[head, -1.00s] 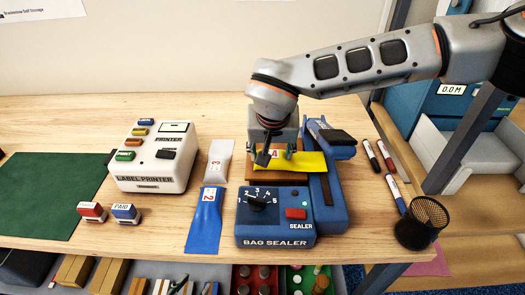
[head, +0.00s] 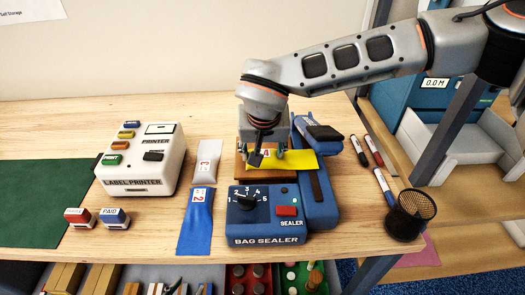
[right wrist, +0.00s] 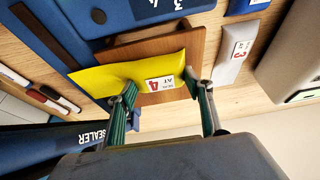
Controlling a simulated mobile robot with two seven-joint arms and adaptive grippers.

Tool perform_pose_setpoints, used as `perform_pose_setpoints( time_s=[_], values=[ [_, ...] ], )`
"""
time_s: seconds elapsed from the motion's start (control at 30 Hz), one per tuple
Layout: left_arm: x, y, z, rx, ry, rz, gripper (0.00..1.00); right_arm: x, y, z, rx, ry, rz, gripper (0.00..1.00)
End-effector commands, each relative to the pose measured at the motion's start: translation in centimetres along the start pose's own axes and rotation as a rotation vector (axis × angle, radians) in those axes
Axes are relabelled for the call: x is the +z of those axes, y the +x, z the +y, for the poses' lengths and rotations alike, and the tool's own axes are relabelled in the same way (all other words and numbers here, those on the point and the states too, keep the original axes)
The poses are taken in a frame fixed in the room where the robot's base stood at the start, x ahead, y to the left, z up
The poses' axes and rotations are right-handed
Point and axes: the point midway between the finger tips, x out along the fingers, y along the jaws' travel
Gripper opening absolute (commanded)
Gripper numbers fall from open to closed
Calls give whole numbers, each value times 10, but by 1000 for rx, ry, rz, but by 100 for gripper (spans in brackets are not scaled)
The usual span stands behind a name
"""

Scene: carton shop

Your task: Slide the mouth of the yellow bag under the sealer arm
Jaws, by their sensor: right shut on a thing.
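The yellow bag (head: 297,159) lies over a brown wooden board (head: 243,170) behind the blue bag sealer (head: 265,222). Its right end reaches the sealer's blue side body, near the dark strip (head: 316,187). The sealer arm (head: 318,131), blue with a black pad, is raised behind and to the right of that end. My right gripper (head: 267,155) comes down from above, shut on the yellow bag near its label. The right wrist view shows the bag (right wrist: 115,76) between the fingers (right wrist: 165,100).
A white label printer (head: 140,160), a grey bag (head: 208,153) and a blue bag (head: 195,222) stand or lie to the left. Two stamps (head: 96,218) sit nearer. Several markers (head: 372,150) and a black mesh cup (head: 410,215) are at the right.

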Motion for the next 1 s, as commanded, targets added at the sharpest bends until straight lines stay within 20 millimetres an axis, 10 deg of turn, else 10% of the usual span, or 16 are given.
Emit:
perform_pose_setpoints(
  time_s=[0.17, 0.2, 0.27, 1.0],
  values=[
    [-1, 0, 0, 0, 0, 1, 40, 0, 0, 0, -1, 0, 1, 28],
    [-1, 0, 0, 0, 0, 1, 40, 0, 0, 0, -1, 0, 1, 56],
    [-1, 0, 0, 0, 0, 1, 40, 0, 0, 0, -1, 0, 1, 70],
    [-12, -7, -2, -1, 1, 3, 40, -7, -17, -4, -1, 0, 2, 70]
  ],
)
